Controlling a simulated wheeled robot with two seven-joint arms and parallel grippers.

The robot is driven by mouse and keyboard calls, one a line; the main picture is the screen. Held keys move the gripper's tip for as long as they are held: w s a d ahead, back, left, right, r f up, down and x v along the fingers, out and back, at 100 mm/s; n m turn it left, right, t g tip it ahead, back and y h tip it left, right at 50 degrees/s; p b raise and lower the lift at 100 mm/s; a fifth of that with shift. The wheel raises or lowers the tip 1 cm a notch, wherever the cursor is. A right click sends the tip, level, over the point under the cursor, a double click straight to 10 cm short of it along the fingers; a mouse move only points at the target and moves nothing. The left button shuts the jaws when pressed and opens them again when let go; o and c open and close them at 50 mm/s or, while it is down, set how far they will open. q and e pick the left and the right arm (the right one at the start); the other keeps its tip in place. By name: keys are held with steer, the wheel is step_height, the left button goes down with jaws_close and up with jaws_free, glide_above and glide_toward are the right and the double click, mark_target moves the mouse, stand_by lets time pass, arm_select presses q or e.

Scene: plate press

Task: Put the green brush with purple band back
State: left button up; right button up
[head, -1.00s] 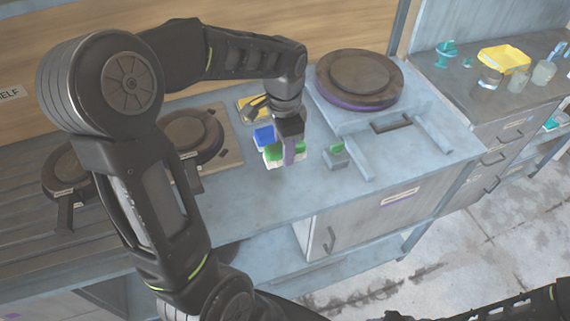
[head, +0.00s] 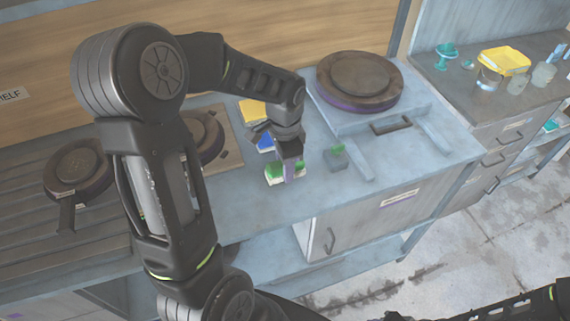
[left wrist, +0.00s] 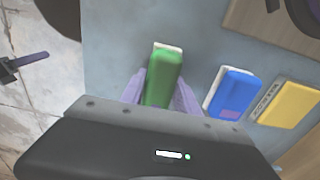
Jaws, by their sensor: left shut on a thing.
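My left gripper (head: 288,172) is shut on a green brush (head: 275,169) with a pale underside, over the blue-grey bench top. In the left wrist view the green brush (left wrist: 162,80) sits between the two lavender fingers of this gripper (left wrist: 160,95).
A blue brush (left wrist: 232,93) with a purple patch and a yellow brush (left wrist: 290,103) lie beside the green one. A round plate press (head: 358,80) stands behind right. A small grey block with green (head: 337,157) is to the right. The bench front is clear.

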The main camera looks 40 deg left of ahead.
arm_select(q)
steer(key=shift+f, duration=0.2)
steer(key=o, duration=1.2)
steer(key=shift+r, duration=0.15)
step_height(320, 180, up, 12)
steer(key=shift+r+b, duration=0.1)
steer(key=shift+b, duration=0.25)
